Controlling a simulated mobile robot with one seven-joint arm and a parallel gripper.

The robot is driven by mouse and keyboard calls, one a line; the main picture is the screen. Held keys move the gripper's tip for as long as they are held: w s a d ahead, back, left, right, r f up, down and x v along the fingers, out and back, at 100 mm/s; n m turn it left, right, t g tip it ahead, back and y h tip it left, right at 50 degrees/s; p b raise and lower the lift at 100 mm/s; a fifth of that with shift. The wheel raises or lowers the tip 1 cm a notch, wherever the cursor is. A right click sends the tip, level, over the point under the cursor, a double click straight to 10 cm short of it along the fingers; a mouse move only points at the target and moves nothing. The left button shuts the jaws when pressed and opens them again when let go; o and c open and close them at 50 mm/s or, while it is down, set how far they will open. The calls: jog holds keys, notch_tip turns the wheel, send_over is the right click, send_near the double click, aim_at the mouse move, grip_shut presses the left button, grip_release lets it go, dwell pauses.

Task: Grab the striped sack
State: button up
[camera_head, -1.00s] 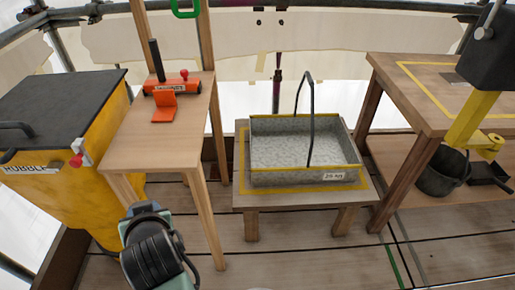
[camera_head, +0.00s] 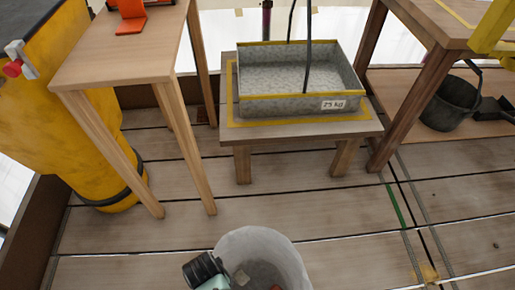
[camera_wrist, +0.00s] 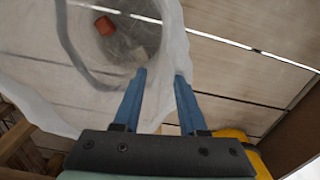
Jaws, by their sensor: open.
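A whitish, open-topped sack (camera_head: 232,243) stands on the plank floor at the bottom of the head view, with some rubble inside. In the wrist view the sack (camera_wrist: 172,38) fills the upper left; a grey band curves along it and a reddish lump lies in it. No clear stripes show in the head view. My gripper (camera_wrist: 160,74) is open, its two blue fingers at the sack's near edge. Sack material shows between and behind the fingers; I cannot tell whether they touch it. In the head view my wrist is at the sack's left rim and the fingers are hidden.
A wooden table (camera_head: 120,55) with an orange tool stands at left by a yellow bin (camera_head: 60,135). A low table (camera_head: 300,132) holds a metal tray (camera_head: 285,105). A black bucket (camera_head: 448,105) is on the right shelf. Floor right of the sack is clear.

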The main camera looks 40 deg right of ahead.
jog(key=shift+a+f+b, duration=0.15)
jog(key=shift+f+b, duration=1.7)
jog(key=shift+f, duration=1.1)
jog(key=shift+f, duration=0.25)
grip_shut()
